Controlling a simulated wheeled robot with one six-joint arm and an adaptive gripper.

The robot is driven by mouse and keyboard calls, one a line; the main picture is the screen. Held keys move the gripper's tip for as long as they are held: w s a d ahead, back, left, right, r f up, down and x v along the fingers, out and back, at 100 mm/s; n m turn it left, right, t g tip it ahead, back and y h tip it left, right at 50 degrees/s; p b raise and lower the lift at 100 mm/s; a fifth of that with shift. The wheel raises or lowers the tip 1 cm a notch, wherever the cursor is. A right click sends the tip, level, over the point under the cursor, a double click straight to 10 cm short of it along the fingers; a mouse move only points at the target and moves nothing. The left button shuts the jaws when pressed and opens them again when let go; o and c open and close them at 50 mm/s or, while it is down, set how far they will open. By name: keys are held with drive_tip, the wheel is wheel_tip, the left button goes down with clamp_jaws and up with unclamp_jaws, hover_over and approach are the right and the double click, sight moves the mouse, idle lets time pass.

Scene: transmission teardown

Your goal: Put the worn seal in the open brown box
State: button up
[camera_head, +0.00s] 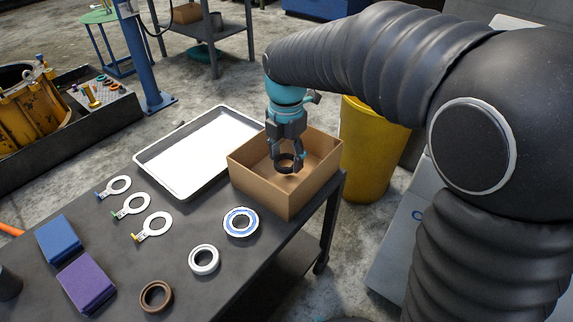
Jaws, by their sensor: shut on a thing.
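The open brown box (265,187) stands at the right end of the dark table. My gripper (289,163) points down over the box's opening and is shut on a dark ring, which appears to be the worn seal (286,169). The ring seems to be within the box's outline, around the height of its rim. I cannot tell exactly how far it is above the box floor. The gripper's fingers partly cover the ring.
On the table (185,228) lie a blue-and-white ring (230,214), a white ring (193,261) and a brown ring (145,298). A white tray (166,186) is left of the box, near tagged white rings (122,185). A yellow bin (370,165) stands behind the box.

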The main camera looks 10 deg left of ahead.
sight(286, 176)
drive_tip(key=shift+f, duration=1.55)
drive_tip(key=shift+f, duration=0.15)
drive_tip(key=o, duration=1)
wheel_tip(286, 176, up, 12)
drive_tip(key=p, duration=0.1)
drive_tip(key=s+d+r+m+t, duration=0.1)
drive_tip(key=s+d+m, duration=0.3)
drive_tip(key=d+m, duration=0.3)
drive_tip(key=s+d+r+m+t, duration=0.1)
drive_tip(key=s+d+m+t, duration=0.15)
drive_tip(key=d+m, duration=0.45)
drive_tip(key=s+d+f+m, duration=0.1)
drive_tip(key=s+d+m, duration=0.2)
drive_tip(key=m, duration=0.2)
drive_tip(key=s+d+f+m+t, duration=0.1)
drive_tip(key=s+d+f+m, duration=0.1)
drive_tip(key=s+d+m, duration=0.1)
drive_tip(key=s+d+f+m+t, duration=0.1)
drive_tip(key=s+d+f+m, duration=0.1)
drive_tip(key=s+m, duration=0.3)
drive_tip(key=shift+s+d+m, duration=0.15)
drive_tip(key=shift+d+m, duration=0.2)
drive_tip(key=shift+m, duration=0.4)
drive_tip(key=shift+s+d+m, duration=0.1)
drive_tip(key=shift+d+m, duration=0.2)
drive_tip(key=shift+m, duration=0.45)
